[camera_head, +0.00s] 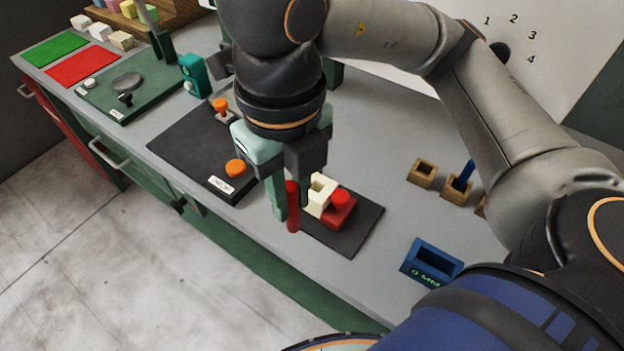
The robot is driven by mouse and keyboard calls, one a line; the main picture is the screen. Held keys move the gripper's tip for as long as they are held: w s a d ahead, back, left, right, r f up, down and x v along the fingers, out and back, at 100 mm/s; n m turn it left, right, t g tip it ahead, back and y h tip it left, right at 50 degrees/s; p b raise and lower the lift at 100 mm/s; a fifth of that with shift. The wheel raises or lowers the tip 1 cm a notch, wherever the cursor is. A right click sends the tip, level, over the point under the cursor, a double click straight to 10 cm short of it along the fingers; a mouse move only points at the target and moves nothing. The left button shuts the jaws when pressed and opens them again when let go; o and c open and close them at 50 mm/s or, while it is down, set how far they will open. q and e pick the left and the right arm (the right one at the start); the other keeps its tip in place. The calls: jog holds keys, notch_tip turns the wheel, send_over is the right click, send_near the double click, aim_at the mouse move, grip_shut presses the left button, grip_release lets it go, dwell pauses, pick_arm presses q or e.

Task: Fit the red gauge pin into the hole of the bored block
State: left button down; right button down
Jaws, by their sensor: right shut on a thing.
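My right gripper (291,190) points down over the front part of the bench. It is shut on the red gauge pin (293,215), which hangs upright between its fingers with its lower end showing. A cream block (318,197) with an opening in its top stands just right of the pin on a dark mat (357,228). It looks like the bored block, and the right finger partly hides it. A red block with a round red top (341,207) sits against it. Whether the pin is clear of the mat is hard to tell. My left gripper is not in view.
A dark press plate (190,150) with orange knobs lies to the left. Small wooden holders (422,173), one with a blue pin (463,175), stand to the right. A blue box (432,262) is near the front edge. Grey bench between is clear.

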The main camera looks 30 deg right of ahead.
jog(key=shift+w+d+f, duration=0.1)
jog(key=shift+w+d, duration=0.05)
jog(key=shift+w, duration=0.05)
jog(key=w+d+f, duration=0.3)
jog(key=f, duration=0.1)
jog(key=w+d+f, duration=0.3)
jog(key=f, duration=0.1)
jog(key=w+d+f, duration=0.3)
jog(key=d+f, duration=0.1)
jog(key=shift+f+b, duration=0.35)
jog(key=shift+f, duration=0.05)
jog(key=shift+f+b, duration=0.2)
jog(key=shift+b, duration=0.1)
jog(key=c, duration=0.8)
grip_release()
jog(key=shift+o, duration=0.2)
